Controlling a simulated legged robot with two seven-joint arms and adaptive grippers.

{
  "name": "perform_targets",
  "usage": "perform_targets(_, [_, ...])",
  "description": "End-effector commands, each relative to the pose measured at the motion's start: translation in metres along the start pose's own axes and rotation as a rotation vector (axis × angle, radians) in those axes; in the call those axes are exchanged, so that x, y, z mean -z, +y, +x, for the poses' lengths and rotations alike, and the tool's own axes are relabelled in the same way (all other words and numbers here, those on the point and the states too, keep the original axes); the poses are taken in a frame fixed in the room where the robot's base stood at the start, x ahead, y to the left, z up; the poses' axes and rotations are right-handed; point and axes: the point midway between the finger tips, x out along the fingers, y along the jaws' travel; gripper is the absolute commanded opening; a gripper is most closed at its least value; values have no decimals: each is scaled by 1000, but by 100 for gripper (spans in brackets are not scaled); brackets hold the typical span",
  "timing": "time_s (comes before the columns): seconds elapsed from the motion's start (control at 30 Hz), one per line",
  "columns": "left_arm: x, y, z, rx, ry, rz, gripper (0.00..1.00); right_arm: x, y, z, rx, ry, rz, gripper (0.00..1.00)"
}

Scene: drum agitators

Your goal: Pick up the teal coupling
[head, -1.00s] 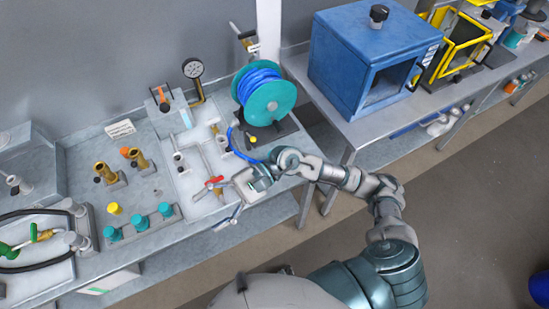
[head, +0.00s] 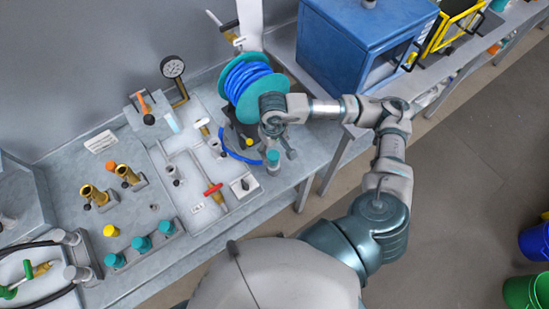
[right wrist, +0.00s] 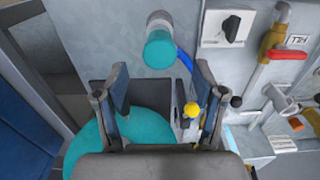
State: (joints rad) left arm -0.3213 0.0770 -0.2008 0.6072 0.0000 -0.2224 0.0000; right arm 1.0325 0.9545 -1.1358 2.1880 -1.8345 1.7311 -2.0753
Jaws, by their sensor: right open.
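The teal coupling (head: 272,158) is on the bench near its front edge, just below my right gripper and partly covered by it. In the right wrist view it is a short teal cylinder with a grey end (right wrist: 160,48), beyond the fingertips, and a blue hose shows beside it. My right gripper (head: 279,146) points down beside the hose reel. Its two dark fingers (right wrist: 161,95) are spread with nothing gripped between them. The coupling lies outside the fingers in that picture. My left gripper is not in view.
A teal reel with blue hose (head: 248,82) stands right behind my right gripper. A panel with a red-handled valve (head: 214,192) is to its left. Several teal caps (head: 141,243) sit in a rack farther left. A blue cabinet (head: 345,45) stands at the right.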

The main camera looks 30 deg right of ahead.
Motion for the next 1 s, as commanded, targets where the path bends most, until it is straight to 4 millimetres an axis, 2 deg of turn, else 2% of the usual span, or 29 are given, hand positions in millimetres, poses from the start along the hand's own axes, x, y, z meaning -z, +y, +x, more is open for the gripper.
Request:
perform_targets(0.13, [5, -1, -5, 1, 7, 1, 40, 0, -1, 26, 2, -3, 1, 70])
perform_targets(0.3, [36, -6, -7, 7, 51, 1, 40, -1, 1, 40, 3, 0, 0, 70])
perform_targets(0.4, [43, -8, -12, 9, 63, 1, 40, -2, 3, 50, 3, -2, 1, 70])
perform_targets(0.63, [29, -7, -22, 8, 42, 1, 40, -2, 5, 85, 4, -2, 1, 70])
perform_targets(0.77, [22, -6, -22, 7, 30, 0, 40, -2, 5, 92, 4, 1, 1, 70])
perform_targets(0.93, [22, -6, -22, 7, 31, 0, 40, -2, 4, 92, 3, 1, 0, 70])
perform_targets(0.97, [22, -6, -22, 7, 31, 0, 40, -2, 4, 92, 3, 1, 0, 65])
perform_targets(1.0, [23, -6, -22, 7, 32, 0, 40, -2, 4, 92, 3, 1, 0, 55])
